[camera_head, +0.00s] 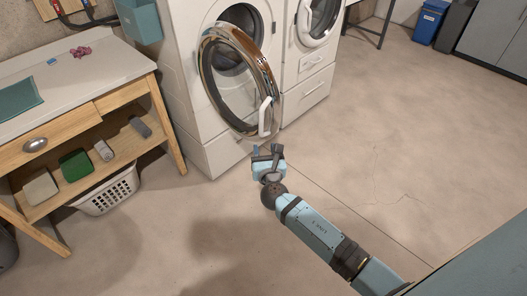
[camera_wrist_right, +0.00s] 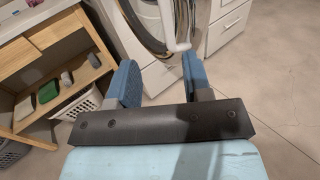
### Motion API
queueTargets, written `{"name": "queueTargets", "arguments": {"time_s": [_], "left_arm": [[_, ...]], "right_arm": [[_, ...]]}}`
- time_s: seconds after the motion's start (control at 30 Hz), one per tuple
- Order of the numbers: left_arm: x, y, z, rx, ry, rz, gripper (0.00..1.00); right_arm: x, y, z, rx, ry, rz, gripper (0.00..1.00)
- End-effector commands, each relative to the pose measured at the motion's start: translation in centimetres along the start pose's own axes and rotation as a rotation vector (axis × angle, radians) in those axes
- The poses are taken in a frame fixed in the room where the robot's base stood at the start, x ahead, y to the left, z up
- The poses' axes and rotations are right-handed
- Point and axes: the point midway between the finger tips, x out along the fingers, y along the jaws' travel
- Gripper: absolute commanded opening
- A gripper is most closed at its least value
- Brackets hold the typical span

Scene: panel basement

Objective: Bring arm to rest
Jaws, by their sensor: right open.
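My right arm reaches in from the lower right of the head view. Its gripper (camera_head: 267,152) is in front of the white washing machine, just below the round door (camera_head: 238,80), which stands ajar. In the right wrist view the two blue fingers (camera_wrist_right: 160,82) are wide apart with nothing between them. The door's white handle (camera_head: 265,116) is above and slightly left of the gripper in the head view, and the gripper looks apart from it. My left gripper does not show in either view.
A wooden table (camera_head: 110,68) with a lower shelf of small items stands at the left. A white laundry basket (camera_head: 108,192) is under it. A second white machine (camera_head: 307,62) stands right of the first. Blue and dark bins (camera_head: 429,22) are far back. The floor at right (camera_head: 420,150) is clear.

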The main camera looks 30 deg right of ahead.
Motion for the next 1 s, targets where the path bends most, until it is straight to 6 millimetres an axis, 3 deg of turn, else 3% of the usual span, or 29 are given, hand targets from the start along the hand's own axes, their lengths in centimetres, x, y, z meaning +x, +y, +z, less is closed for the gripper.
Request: {"name": "queueTargets", "arguments": {"time_s": [0.47, 0.57, 0.67, 0.77, 0.9, 1.0], "left_arm": [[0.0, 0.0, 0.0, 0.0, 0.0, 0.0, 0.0], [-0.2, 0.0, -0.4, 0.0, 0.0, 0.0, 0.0], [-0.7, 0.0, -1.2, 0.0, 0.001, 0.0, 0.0], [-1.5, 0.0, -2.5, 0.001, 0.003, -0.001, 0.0], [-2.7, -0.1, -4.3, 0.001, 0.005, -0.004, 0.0], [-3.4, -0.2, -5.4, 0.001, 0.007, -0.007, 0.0]], "right_arm": [[0.0, 0.0, 0.0, 0.002, 0.001, 0.0, 0.45], [-0.8, -0.2, -0.4, 0.068, 0.029, 0.004, 0.45], [-3.2, -0.6, -1.6, 0.291, 0.121, 0.005, 0.45], [-7.4, -1.1, -3.2, 0.68, 0.271, -0.023, 0.45], [-14.7, -1.4, -4.6, 1.341, 0.5, -0.154, 0.45], [-19.8, -1.4, -4.4, 1.798, 0.633, -0.312, 0.45]]}}
